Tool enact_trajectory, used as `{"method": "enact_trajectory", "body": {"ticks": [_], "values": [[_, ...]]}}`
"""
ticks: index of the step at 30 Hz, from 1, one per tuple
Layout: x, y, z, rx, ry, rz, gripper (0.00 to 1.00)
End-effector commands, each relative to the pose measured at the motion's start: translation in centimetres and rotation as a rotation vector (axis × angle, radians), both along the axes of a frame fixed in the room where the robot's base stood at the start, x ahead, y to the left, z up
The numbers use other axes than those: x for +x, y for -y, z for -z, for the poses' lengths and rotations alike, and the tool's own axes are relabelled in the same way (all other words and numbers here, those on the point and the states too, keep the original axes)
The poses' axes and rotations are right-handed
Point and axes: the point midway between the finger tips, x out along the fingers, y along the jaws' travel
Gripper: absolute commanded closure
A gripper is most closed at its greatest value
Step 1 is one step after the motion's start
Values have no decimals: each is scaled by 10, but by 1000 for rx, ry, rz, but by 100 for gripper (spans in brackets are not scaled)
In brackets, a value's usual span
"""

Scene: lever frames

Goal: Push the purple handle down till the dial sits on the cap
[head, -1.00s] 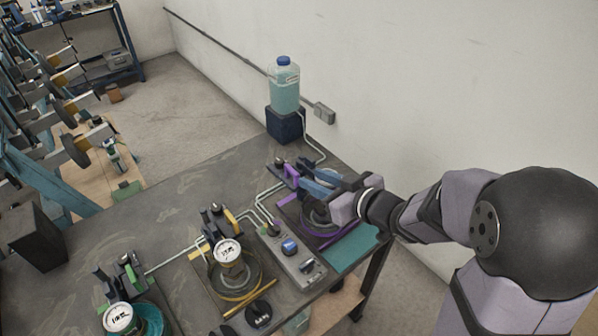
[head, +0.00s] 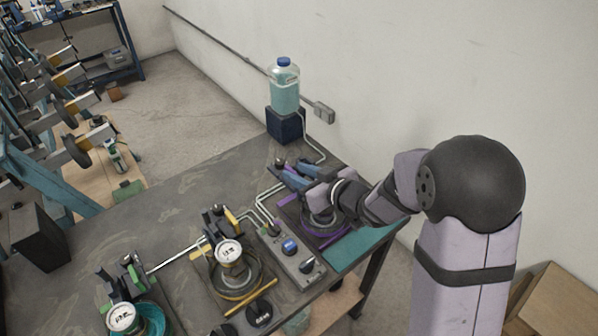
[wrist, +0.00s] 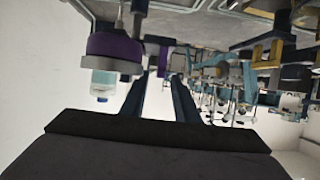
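The purple handle (head: 291,165) is at the far-right station in the head view, partly hidden by my gripper. A purple part also shows near the fingertips in the wrist view (wrist: 156,50). My gripper (head: 281,172) has two blue fingers at the handle, with a gap between them in the wrist view (wrist: 165,76). I cannot tell whether they touch the handle. A round purple-sided body (wrist: 114,45) hangs left of the fingers in the wrist view, which looks upside down. My wrist hides most of this station's dial and cap in the head view.
Two similar stations with white dials stand to the left, one with a yellow handle (head: 231,217) and one with green parts (head: 134,274). A control box (head: 291,247) lies between. A bottle (head: 285,88) stands behind, near the wall.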

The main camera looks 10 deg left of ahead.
Motion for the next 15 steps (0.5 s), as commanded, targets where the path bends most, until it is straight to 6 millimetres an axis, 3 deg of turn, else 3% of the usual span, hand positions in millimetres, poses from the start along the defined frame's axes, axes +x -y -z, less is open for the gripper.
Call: {"method": "enact_trajectory", "body": {"ticks": [7, 11, 15], "values": [[0, 0, 0, 0, 0, 1, 72], [0, 0, 0, 0, 0, 1, 100], [0, 0, 0, 0, 0, 0, 100]]}}
